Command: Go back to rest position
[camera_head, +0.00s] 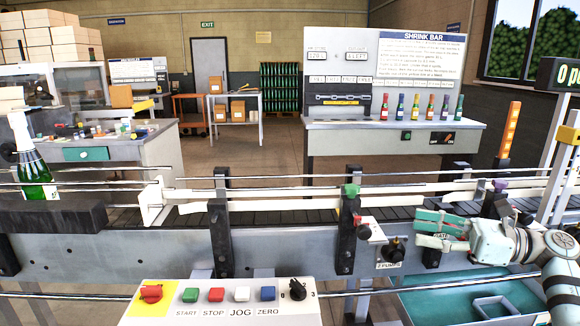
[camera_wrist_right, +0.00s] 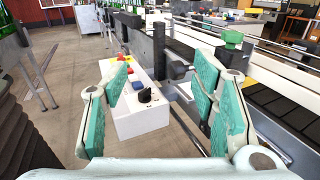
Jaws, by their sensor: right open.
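My right gripper (camera_head: 440,232) is in front of the conveyor at the right of the head view, near the black knob marked PUMPS (camera_head: 396,248). In the right wrist view its two teal-padded fingers (camera_wrist_right: 160,95) are spread wide with nothing between them. Beyond them are the control box (camera_wrist_right: 140,118) and a dark post with a black knob (camera_wrist_right: 177,69). I cannot tell whether the gripper touches the conveyor front. My left gripper is not in view.
The control box (camera_head: 222,314) with coloured buttons stands at the front. A conveyor (camera_head: 290,215) with white guide rails crosses the view, with a green bottle (camera_head: 36,172) at its left. A teal tray (camera_head: 470,300) lies below my right gripper. The Shrink Bar stand (camera_head: 392,136) is behind.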

